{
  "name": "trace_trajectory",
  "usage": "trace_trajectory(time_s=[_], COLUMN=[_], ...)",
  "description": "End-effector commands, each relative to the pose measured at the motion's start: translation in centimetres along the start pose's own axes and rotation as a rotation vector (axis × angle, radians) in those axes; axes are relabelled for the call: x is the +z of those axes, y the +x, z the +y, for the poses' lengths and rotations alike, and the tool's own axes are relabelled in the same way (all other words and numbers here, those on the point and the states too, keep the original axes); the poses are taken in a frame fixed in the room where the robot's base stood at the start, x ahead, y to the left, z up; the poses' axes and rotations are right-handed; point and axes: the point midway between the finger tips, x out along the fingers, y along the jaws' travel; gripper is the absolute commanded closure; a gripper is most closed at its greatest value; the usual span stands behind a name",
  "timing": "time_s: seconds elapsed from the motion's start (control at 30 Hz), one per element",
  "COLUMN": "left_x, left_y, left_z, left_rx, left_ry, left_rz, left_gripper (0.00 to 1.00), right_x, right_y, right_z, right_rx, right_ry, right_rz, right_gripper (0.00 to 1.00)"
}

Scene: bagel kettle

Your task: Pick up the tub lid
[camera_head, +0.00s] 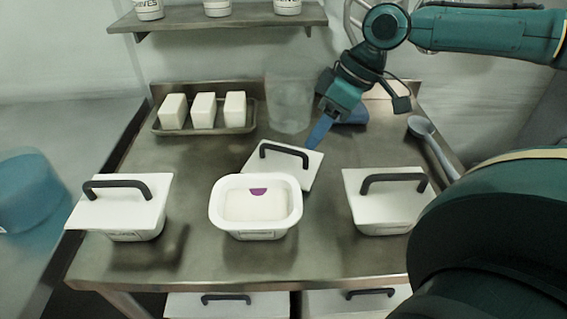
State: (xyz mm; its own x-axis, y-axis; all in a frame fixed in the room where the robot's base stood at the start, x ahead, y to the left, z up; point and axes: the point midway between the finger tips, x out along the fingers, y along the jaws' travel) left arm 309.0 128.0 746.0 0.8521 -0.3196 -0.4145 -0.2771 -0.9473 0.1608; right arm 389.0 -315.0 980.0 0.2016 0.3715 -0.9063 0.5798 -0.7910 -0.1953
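The loose tub lid (258,172) is a white square plate with a black bar handle (284,153). It rests at the middle of the metal table, behind the open white tub (256,232), which partly hides its front. The tub holds white contents with a purple patch. My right gripper (318,132) reaches down from the upper right, its blue fingertip just behind and above the lid's handle. It appears apart from the handle and holds nothing that I can see; its finger spread is unclear. My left gripper is not in view.
Lidded tubs stand left (122,209) and right (385,213). A tray (240,128) with white blocks is at the back left. The table front is clear.

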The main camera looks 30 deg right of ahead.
Motion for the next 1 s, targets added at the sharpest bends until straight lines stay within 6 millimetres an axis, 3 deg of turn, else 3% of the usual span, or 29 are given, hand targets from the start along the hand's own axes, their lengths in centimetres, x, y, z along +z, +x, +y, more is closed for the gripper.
trace_trajectory(time_s=[0.4,0.7,1.0], left_x=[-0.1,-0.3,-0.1], left_y=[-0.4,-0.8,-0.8], left_z=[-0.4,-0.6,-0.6], left_rx=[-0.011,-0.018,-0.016], left_ry=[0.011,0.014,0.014], left_rz=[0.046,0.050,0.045], left_gripper=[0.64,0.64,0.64], right_x=[-0.8,-0.9,-0.9], right_y=[4.7,5.1,5.1], right_z=[-0.1,-0.1,-0.1], right_rx=[0.000,0.000,0.000], right_ry=[0.001,0.000,0.000], right_rz=[-0.003,0.001,0.001], right_gripper=[0.64,0.64,0.87])
